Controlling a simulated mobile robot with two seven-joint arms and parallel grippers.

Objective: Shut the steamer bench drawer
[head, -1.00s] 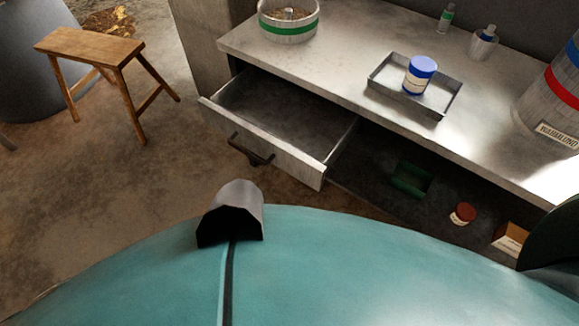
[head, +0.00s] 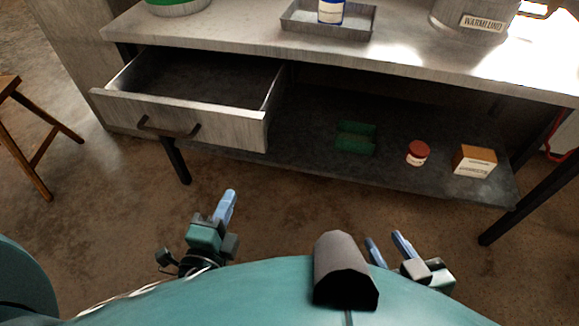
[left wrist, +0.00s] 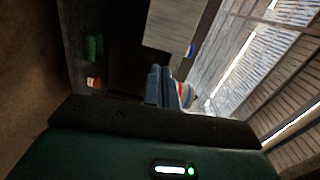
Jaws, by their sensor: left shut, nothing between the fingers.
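The steamer bench drawer (head: 190,118) is pulled out and open at the left of the bench, and its inside looks empty. Its dark handle (head: 168,128) is on the front face. My left gripper (head: 230,196) is shut and empty, below and in front of the drawer, apart from it. In the left wrist view, its closed blue fingers (left wrist: 158,84) point toward a pale panel that looks like the drawer front (left wrist: 174,26). My right gripper (head: 388,243) is at the lower right, its two blue fingers apart with nothing between them, away from the drawer.
The bench top (head: 230,35) holds a tray (head: 325,30) with a blue-and-white jar and a labelled metal container (head: 470,18). The lower shelf (head: 310,125) holds a green object, a red-lidded jar and a small box. A wooden stool (head: 38,150) stands left. Floor before the drawer is clear.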

